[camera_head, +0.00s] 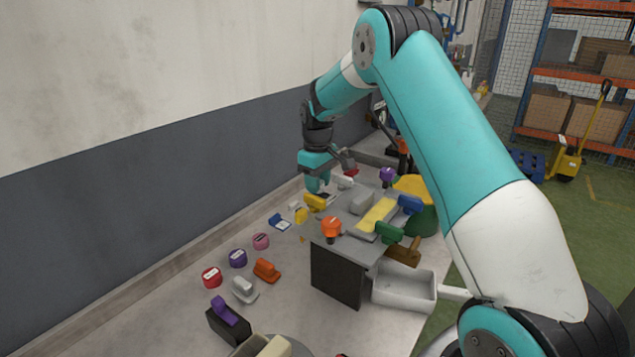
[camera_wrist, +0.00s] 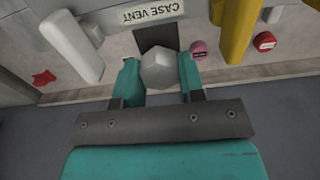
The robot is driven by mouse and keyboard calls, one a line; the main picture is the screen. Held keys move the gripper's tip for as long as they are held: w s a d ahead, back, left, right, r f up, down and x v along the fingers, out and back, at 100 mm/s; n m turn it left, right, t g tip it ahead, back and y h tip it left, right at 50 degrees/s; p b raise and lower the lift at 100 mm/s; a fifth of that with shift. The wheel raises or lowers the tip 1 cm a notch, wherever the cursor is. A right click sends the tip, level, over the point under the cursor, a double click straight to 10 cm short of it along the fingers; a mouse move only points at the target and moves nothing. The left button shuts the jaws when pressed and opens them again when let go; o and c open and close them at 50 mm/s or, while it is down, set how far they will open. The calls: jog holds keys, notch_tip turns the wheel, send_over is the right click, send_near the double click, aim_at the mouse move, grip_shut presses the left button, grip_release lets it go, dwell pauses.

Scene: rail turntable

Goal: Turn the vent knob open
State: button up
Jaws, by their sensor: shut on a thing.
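The vent knob (camera_wrist: 158,70) is a grey faceted knob below the upside-down "CASE VENT" label (camera_wrist: 153,13) in the wrist view. My gripper (camera_wrist: 159,80) has one teal finger on each side of the knob and is shut on it. A dark square patch shows behind the knob. In the head view my gripper (camera_head: 318,184) points down at the far end of the grey bench, near the wall. I cannot make out the knob there. The knob's turn angle cannot be read from these frames.
In the wrist view a white handle (camera_wrist: 72,45) is to the left and a yellow handle (camera_wrist: 238,28) to the right. In the head view the grey bench (camera_head: 355,247) carries several coloured handles. A white tray (camera_head: 404,290) sits at its front right. Loose coloured pieces lie left of it.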

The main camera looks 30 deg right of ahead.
dwell(0.3)
jog(key=o, duration=0.9)
jog(key=shift+o, duration=0.2)
jog(key=shift+r, duration=0.1)
notch_tip(320, 180, up, 17)
jog(key=b, duration=0.3)
jog(key=shift+r, duration=0.15)
jog(key=s+a+n, duration=0.1)
jog(key=s+a, duration=0.5)
jog(key=a, duration=0.3)
jog(key=s+a+f+y, duration=0.1)
jog(key=s+a, duration=0.4)
jog(key=s, duration=0.5)
jog(key=s+a+f+n+y, duration=0.1)
jog(key=s+a+f, duration=0.3)
jog(key=s, duration=0.6)
jog(key=s+a+f+n+y+b, duration=0.1)
jog(key=s+a+f+y, duration=0.1)
jog(key=s+a, duration=0.6)
jog(key=shift+s+a+f, duration=0.25)
jog(key=shift+s+f, duration=0.15)
jog(key=shift+s, duration=0.65)
